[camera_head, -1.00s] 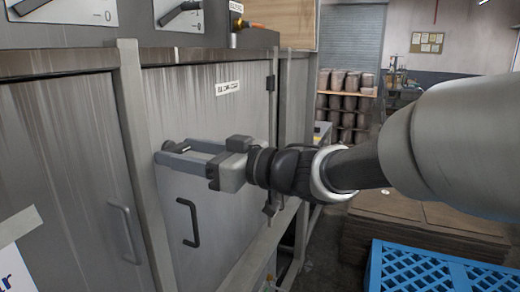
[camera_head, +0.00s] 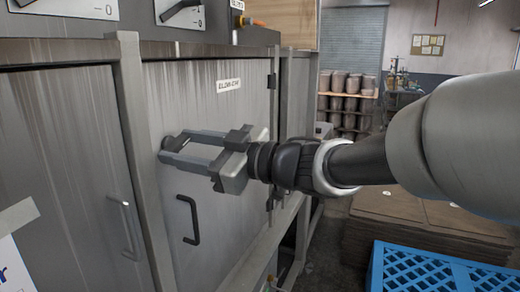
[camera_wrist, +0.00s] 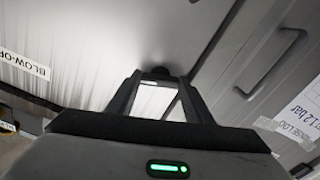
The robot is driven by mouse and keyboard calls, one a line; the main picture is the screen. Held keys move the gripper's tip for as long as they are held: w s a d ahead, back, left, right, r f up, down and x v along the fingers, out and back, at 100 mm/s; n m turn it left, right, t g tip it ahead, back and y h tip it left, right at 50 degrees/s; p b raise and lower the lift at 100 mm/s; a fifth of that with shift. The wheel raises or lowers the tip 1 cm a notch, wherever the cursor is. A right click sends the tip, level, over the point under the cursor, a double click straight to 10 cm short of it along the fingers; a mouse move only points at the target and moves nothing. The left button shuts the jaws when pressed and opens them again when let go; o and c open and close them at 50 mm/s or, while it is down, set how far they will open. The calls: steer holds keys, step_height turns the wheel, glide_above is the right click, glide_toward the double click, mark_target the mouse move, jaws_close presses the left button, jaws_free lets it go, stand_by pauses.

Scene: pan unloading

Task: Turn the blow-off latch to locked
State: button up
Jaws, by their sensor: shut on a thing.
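The blow-off latch (camera_head: 177,143) is a small dark knob on a streaked grey metal door, largely hidden by my fingers in the head view. In the wrist view the dark latch (camera_wrist: 157,72) shows between the fingertips. My gripper (camera_head: 170,150) reaches in from the right with its fingertips at the door and is shut on the latch. In the wrist view my gripper (camera_wrist: 158,78) has its two dark fingers converging on it. The latch's exact angle cannot be read.
A white label (camera_head: 229,86) is above my gripper on the door; in the wrist view it reads "BLOW-OF" (camera_wrist: 25,65). A dark door handle (camera_head: 190,220) is just below my fingers. A metal post (camera_head: 140,160) stands to the left. A blue pallet (camera_head: 435,270) lies at lower right.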

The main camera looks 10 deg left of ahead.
steer(key=n+b, duration=0.2)
steer(key=n, duration=0.1)
steer(key=shift+f+n, duration=0.15)
steer(key=shift+n, duration=0.25)
steer(key=n+b, duration=0.2)
steer(key=n, duration=0.1)
steer(key=shift+n, duration=0.3)
steer(key=n+b, duration=0.3)
steer(key=n, duration=0.1)
steer(key=shift+n+b, duration=0.95)
steer(key=shift+n, duration=0.35)
steer(key=o, duration=0.8)
